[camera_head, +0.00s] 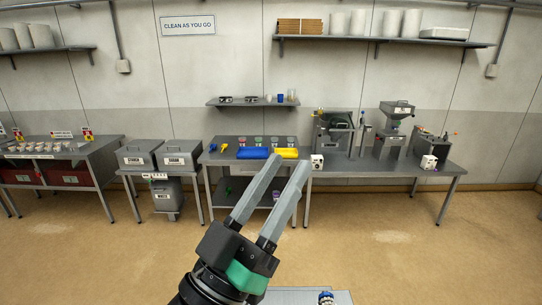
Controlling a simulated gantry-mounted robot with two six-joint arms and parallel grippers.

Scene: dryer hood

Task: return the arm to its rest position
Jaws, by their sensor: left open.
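My left gripper (290,163) rises from the bottom middle of the head view. Its two long grey fingers are parallel and apart, with nothing between them. The fingers point up and away, and their tips overlap the front of the middle table (220,157) in the picture. The gripper body is black with a green band. My right gripper does not show.
The middle table holds a blue tray (252,153) and a yellow tray (286,153). Grey machines (391,137) stand on the right bench (385,168). Two lidded bins (160,158) stand left. A wall shelf (252,103) hangs above. Open floor (120,255) lies in front.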

